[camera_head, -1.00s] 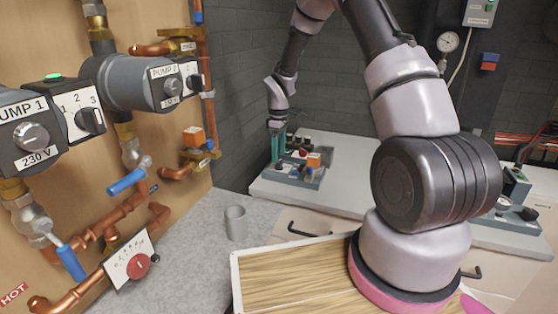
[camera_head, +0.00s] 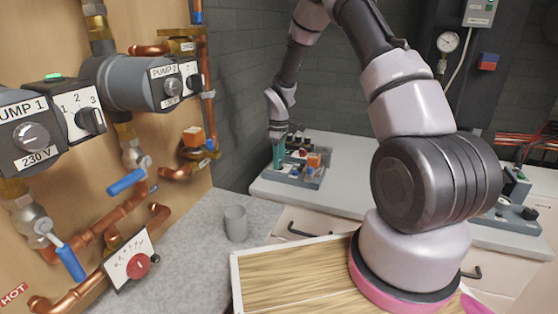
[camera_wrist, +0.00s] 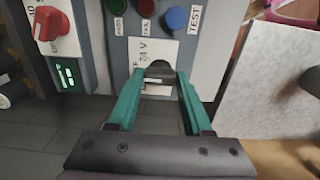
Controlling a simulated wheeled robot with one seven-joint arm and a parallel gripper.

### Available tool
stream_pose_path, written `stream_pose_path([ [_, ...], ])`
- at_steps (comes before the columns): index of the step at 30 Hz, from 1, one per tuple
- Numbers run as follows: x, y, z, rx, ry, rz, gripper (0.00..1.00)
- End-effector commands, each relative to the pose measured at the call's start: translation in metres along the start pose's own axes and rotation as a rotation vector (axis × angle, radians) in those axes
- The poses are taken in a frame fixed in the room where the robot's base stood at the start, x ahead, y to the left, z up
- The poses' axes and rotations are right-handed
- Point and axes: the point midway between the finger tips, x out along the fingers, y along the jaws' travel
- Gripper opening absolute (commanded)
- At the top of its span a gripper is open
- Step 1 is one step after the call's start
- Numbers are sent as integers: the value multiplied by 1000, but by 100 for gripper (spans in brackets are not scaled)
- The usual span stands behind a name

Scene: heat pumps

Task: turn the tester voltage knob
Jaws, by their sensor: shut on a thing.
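The tester (camera_head: 312,184) is a grey box on the white counter at the back, partly hidden by my arm in the head view. In the wrist view its dark voltage knob (camera_wrist: 160,69) sits on a white plate marked "24 V", below a blue TEST button (camera_wrist: 176,18). My gripper (camera_wrist: 161,77) has its teal fingers on either side of this knob and is shut on it. The fingers hide the knob's sides, and I cannot tell its exact pointer position. In the head view my gripper (camera_head: 279,157) stands at the tester's left end, its fingers overlapping.
A red knob (camera_wrist: 52,25) and a green lit display (camera_wrist: 67,76) are left of the voltage knob. A red button (camera_wrist: 145,7) is beside the TEST button. A grey cup (camera_head: 235,223) stands on the nearer worktop. Pumps and copper pipes fill the left wall.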

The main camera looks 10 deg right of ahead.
Motion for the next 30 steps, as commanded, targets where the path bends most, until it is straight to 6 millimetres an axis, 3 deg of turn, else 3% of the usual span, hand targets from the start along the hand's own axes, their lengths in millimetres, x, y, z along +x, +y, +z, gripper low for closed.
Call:
stream_pose_path([
  [8, 0, 0, 0, 93, 0, 1, 0],
  [30, 0, 0, 0, 663, 0, 1, 0],
])
